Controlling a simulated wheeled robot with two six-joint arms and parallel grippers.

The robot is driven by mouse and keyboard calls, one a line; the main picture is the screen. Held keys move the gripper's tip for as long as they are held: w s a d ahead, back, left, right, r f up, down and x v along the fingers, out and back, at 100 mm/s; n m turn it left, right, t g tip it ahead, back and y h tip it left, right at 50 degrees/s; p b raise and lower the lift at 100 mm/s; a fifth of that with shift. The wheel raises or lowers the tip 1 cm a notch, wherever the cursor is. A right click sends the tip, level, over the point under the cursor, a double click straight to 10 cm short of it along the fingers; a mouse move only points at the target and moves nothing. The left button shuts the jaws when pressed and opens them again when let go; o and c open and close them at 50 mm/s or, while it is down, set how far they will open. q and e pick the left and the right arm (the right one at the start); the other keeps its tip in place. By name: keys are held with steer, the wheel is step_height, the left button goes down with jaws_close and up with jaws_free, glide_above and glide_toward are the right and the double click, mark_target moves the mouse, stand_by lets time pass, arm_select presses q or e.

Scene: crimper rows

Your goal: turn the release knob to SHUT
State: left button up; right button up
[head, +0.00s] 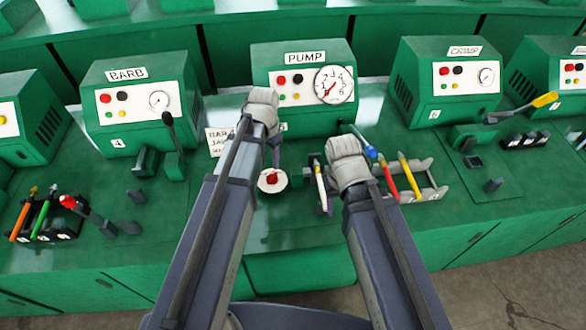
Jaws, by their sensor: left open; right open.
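The release knob (271,178) is a small red knob on a round white plate, on the green bench in front of the PUMP machine (303,72). The plate's markings are too small to read, so I cannot tell the knob's setting. My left gripper (275,155) is open, pointing down just above and behind the knob in the picture. I cannot tell whether it touches the knob. My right gripper (349,165) is open and empty over the bench, right of the knob. Its fingertips are mostly hidden by its own wrist.
A white-handled lever (320,185) stands between the knob and my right gripper. A grey rack (432,193) with red, yellow and blue handles lies to the right. A paper note (217,140) is partly behind my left arm. BARB (127,74) and CRIMP (465,50) machines flank PUMP.

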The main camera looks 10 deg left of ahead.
mark_target(272, 174)
arm_select(q)
steer(key=shift+w, duration=0.35)
step_height(272, 174, down, 8)
steer(key=b, duration=0.8)
steer(key=shift+r, duration=0.1)
arm_select(e)
steer(key=f, duration=0.8)
steer(key=shift+d, duration=0.25)
steer(key=shift+r, duration=0.1)
arm_select(q)
jaws_close()
